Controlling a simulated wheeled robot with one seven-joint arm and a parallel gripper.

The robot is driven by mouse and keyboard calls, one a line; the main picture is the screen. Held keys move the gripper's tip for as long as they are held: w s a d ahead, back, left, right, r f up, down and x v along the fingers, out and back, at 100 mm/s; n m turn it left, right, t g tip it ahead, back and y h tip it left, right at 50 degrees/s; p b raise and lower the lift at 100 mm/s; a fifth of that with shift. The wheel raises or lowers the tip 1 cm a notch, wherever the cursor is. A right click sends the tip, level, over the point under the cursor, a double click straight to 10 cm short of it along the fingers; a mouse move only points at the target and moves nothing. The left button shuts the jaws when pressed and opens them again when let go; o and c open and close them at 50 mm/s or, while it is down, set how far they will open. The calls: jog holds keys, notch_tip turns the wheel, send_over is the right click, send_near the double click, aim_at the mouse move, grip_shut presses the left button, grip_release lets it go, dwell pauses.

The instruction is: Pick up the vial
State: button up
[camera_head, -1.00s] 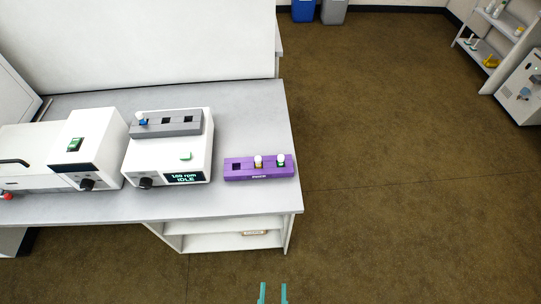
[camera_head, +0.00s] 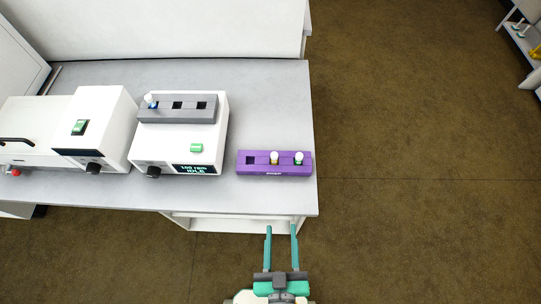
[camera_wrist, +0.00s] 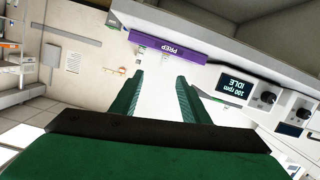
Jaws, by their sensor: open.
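In the head view, a white-capped vial with a yellow band (camera_head: 274,158) and a white-capped vial with a green band (camera_head: 299,158) stand upright in the purple rack (camera_head: 262,171); its left slot is empty. A third white-capped vial with blue (camera_head: 152,101) stands in the left slot of the grey rack (camera_head: 178,115) on the shaker. My gripper (camera_head: 281,230) is open and empty, in front of the bench edge and short of the purple rack. In the wrist view, my gripper (camera_wrist: 160,76) points toward the purple rack (camera_wrist: 165,45), marked PREP.
The white shaker (camera_head: 172,149), its display reading 100 rpm IDLE, stands left of the purple rack. Another white device (camera_head: 90,125) stands further left. The grey bench (camera_head: 262,110) is clear behind the purple rack. Open floor lies to the right.

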jog(key=w+d+r+n+t+h, duration=0.1)
jog(key=w+d+r+h, duration=0.15)
jog(key=w+d, duration=0.65)
jog(key=w+d+r+n+h, duration=0.15)
jog(key=w+d+r, duration=0.25)
jog(key=w, duration=0.8)
jog(key=w+d+r+m+g+h, duration=0.7)
jog(key=w+d+r+m+h, duration=0.25)
jog(key=d+r, duration=0.35)
jog(key=m+g+y, duration=0.6)
jog(key=g+y, duration=0.3)
jog(key=y, duration=0.5)
send_near(274, 155)
jog(key=shift+s+a+f+h, duration=0.1)
jog(key=shift+f+h, duration=0.1)
jog(key=shift+h, duration=0.05)
notch_tip(274, 155, down, 5)
jog(key=shift+r, duration=0.1)
jog(key=shift+w+f, duration=0.15)
jog(key=shift+f, duration=1.2)
jog(key=shift+w+f, duration=0.1)
jog(key=shift+f, duration=1.3)
